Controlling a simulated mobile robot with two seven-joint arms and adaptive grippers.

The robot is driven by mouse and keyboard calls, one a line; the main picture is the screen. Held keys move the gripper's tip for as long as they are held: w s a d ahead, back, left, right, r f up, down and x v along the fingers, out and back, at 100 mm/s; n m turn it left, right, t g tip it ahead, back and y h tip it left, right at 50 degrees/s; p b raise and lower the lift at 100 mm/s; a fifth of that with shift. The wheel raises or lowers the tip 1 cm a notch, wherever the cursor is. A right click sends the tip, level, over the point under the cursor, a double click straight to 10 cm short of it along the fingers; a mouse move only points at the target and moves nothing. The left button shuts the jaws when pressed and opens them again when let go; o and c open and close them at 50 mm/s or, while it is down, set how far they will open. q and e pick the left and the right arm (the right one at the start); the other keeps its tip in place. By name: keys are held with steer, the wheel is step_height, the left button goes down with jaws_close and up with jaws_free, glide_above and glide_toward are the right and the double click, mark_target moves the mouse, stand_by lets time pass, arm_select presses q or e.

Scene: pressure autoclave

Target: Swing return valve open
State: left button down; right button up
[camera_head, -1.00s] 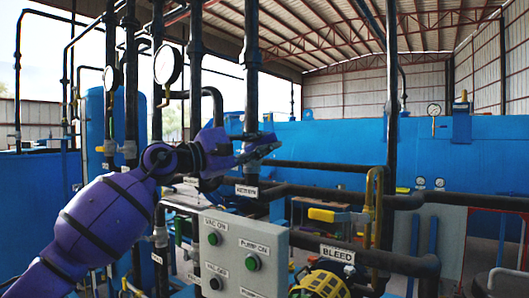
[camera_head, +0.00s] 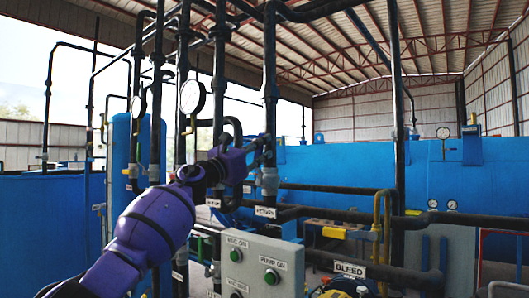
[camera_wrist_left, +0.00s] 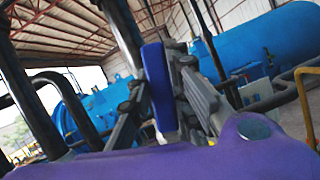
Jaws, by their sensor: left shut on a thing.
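The return valve (camera_head: 269,180) sits on a dark vertical pipe, above a white RETURN label (camera_head: 265,212) in the head view. My left gripper (camera_head: 264,150) is at that pipe, just above the valve body. In the left wrist view a blue lever handle (camera_wrist_left: 158,85) stands between the fingers of my left gripper (camera_wrist_left: 165,100), which is shut on it. In the head view the fingers and pipe overlap, and the handle is hard to make out. My right gripper is in neither view.
A grey control box (camera_head: 262,265) with green buttons stands below the valve. Pressure gauges (camera_head: 192,97) and several vertical pipes are close to my left arm. A yellow-handled valve (camera_head: 334,232) and a BLEED label (camera_head: 350,270) are to the right. A large blue vessel (camera_head: 350,165) lies behind.

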arm_select(q)
steer(key=shift+w+a+r+n+y, duration=0.15)
steer(key=shift+w+a+n+y, duration=0.25)
steer(key=shift+n, duration=0.6)
steer(key=shift+w+a+n+t+p, duration=0.25)
steer(key=shift+a+n+t+p, duration=0.2)
steer(key=shift+n, duration=0.35)
steer(key=shift+w+a+n+t+y, duration=0.15)
steer(key=shift+a+n+t+y, duration=0.1)
steer(key=shift+n+y, duration=0.2)
steer(key=c, duration=1.6)
jaws_free()
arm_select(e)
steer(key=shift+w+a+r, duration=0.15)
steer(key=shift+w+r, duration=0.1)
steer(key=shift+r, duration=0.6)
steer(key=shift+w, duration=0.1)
arm_select(q)
steer(key=v, duration=1.2)
